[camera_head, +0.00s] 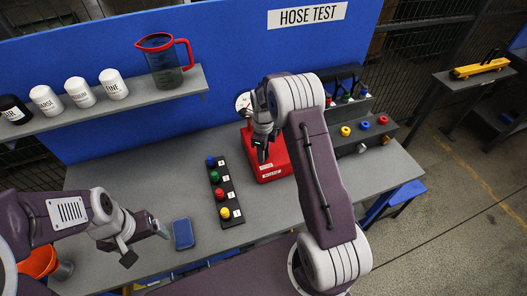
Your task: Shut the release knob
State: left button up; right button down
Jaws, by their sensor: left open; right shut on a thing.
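A red box (270,165) with a gauge (243,103) at its upper back stands on the grey bench. Its front carries small lettering that is hard to read. My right gripper (261,151) is at the left part of the red box, pointing down, and is shut on what looks like the release knob. The fingers and wrist hide the knob, so its turn position cannot be seen. My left gripper (146,243) is open and empty over the left front of the bench, apart from anything.
A black strip (229,209) with blue, green, red and yellow knobs lies left of the red box. A blue flat object (183,233) lies near my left gripper. A shelf (130,99) holds a jug (162,62) and several jars. More coloured caps sit on a grey stepped rack (375,143) at right.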

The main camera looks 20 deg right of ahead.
jog(key=shift+w+r, duration=0.15)
jog(key=c, duration=1)
grip_release()
jog(key=shift+o, duration=0.5)
notch_tip(320, 180, up, 9)
jog(key=b, duration=0.1)
jog(key=shift+b, duration=0.4)
